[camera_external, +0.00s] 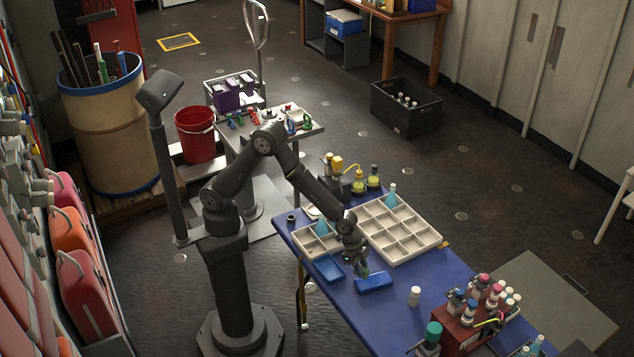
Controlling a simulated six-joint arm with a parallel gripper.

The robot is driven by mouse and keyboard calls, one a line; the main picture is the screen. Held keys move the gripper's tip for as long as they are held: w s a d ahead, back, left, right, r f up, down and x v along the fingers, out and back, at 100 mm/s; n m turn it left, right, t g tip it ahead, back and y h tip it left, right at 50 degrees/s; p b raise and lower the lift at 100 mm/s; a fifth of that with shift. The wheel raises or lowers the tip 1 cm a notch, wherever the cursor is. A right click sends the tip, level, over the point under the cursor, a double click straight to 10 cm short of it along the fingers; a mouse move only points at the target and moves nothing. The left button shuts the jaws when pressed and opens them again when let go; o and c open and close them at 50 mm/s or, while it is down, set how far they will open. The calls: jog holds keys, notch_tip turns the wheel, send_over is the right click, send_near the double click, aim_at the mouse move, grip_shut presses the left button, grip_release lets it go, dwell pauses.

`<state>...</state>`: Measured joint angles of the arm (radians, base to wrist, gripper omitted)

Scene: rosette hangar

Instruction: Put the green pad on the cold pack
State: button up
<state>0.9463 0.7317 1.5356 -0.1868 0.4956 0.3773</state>
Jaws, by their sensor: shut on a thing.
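My gripper (358,261) is over the blue table, pointing down, and is shut on the green pad (363,271). Only a small green part of the pad shows below the fingers; the rest is hidden by the gripper. The cold pack (375,284) appears to be the flat blue block lying on the table just below and right of the gripper. The pad is close to its upper left end; I cannot tell whether they touch.
A blue tray (327,268) lies left of the gripper. A large cream compartment tray (425,241) and a smaller one (306,246) stand behind. A white bottle (415,296) stands to the right, then a red rack (455,334) of bottles. The table front (378,325) is clear.

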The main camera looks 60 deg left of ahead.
jog(key=w+f, duration=0.1)
jog(key=w, duration=0.1)
jog(key=w+a+f, duration=0.1)
jog(key=w+f, duration=0.1)
jog(key=w, duration=0.1)
jog(key=w+f, duration=0.2)
jog(key=w, duration=0.1)
jog(key=shift+a, duration=0.3)
jog(key=shift+f, duration=2)
jog(key=shift+f, duration=0.1)
jog(key=o, duration=0.9)
jog(key=v, duration=1.2)
